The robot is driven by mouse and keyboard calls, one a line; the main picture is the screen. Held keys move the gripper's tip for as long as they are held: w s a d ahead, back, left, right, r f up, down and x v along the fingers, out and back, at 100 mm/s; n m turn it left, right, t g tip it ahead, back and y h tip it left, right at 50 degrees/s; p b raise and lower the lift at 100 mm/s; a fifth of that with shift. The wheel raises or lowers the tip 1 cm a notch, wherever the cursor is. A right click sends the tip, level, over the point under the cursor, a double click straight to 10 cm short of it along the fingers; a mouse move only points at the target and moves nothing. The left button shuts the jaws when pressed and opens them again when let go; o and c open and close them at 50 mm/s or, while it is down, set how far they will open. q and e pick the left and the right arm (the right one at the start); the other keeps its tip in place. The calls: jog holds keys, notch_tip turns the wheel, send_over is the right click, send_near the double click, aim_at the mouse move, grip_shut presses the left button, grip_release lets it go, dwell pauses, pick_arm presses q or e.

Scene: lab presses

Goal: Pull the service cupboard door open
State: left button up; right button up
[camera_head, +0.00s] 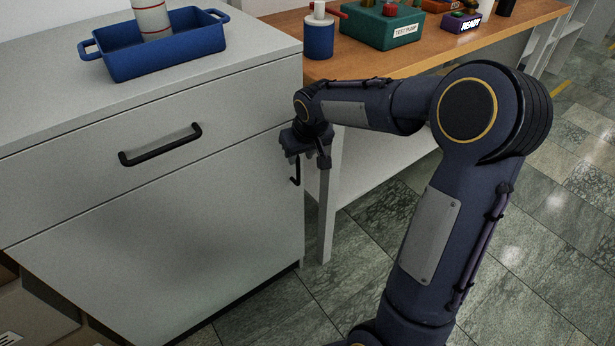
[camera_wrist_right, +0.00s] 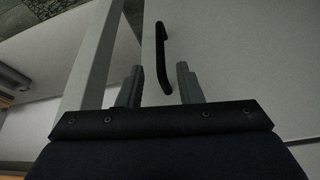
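The service cupboard door (camera_head: 170,240) is the large grey lower front panel in the head view, and it looks shut. Its black upright handle (camera_head: 296,172) is near the door's upper right edge, partly hidden by my gripper. In the right wrist view the handle (camera_wrist_right: 161,55) appears between the two finger lines. My right gripper (camera_head: 308,160) is at the handle, with its fingers (camera_wrist_right: 160,72) spread apart, one on each side. Gaps show beside the handle, so the fingers do not grip it. My left gripper is not in view.
A drawer with a black handle (camera_head: 160,145) is above the door. A blue tray (camera_head: 165,50) with a striped cylinder stands on the cupboard top. A wooden bench (camera_head: 400,60) with a leg (camera_head: 327,205) stands close at right. Boxes (camera_head: 35,310) sit at lower left.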

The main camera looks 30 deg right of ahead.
aim_at(298, 162)
jog(key=b+x, duration=0.1)
jog(key=x, duration=0.5)
jog(key=shift+f, duration=0.2)
grip_shut()
